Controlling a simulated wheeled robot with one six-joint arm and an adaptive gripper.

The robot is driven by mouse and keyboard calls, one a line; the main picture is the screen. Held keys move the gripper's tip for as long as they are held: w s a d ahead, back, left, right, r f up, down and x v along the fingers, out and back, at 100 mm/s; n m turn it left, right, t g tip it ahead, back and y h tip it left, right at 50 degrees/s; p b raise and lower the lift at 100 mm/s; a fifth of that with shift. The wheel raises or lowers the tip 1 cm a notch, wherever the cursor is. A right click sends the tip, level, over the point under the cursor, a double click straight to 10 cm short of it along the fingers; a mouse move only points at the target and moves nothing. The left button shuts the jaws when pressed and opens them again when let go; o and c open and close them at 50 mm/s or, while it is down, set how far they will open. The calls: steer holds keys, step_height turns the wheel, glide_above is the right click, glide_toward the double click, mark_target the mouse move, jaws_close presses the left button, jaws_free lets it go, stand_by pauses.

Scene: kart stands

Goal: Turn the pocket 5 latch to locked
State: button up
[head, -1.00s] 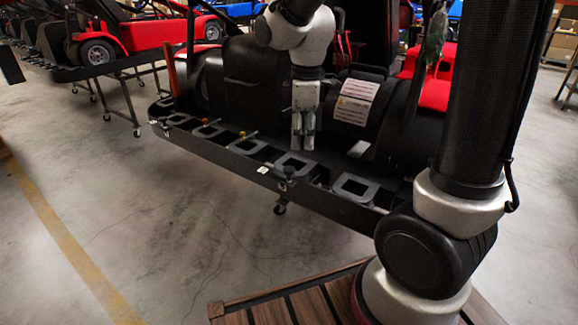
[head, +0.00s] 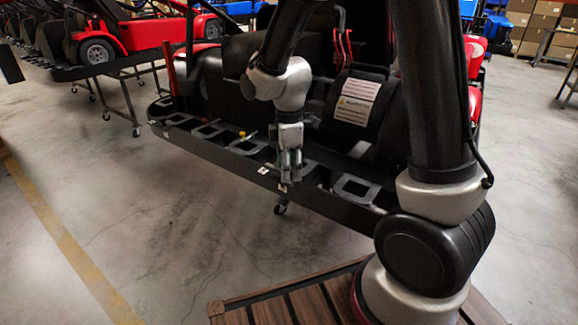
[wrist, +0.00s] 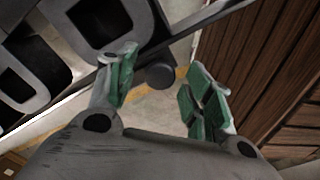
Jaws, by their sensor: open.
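A dark round knob (wrist: 160,76) shows between my gripper's fingers in the wrist view, close to the edge of the black rack. It looks like a latch knob; its pocket number and its turned position cannot be read. My gripper (head: 288,180) is open and points down at the front rail (head: 215,155) of the rack. In the wrist view the green-padded fingers of my gripper (wrist: 158,82) stand apart on either side of the knob, and contact cannot be told. In the head view my gripper hides the knob.
Grey pocket frames line the rack, one (head: 357,187) right of my gripper and one (head: 247,147) left of it. A black kart seat (head: 357,110) with a white label stands behind. Concrete floor (head: 150,230) is clear in front.

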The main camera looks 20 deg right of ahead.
steer(key=c, duration=1.1)
steer(key=shift+o, duration=0.2)
steer(key=m, duration=0.4)
steer(key=shift+m, duration=0.4)
steer(key=m, duration=0.9)
steer(key=shift+m, duration=2.1)
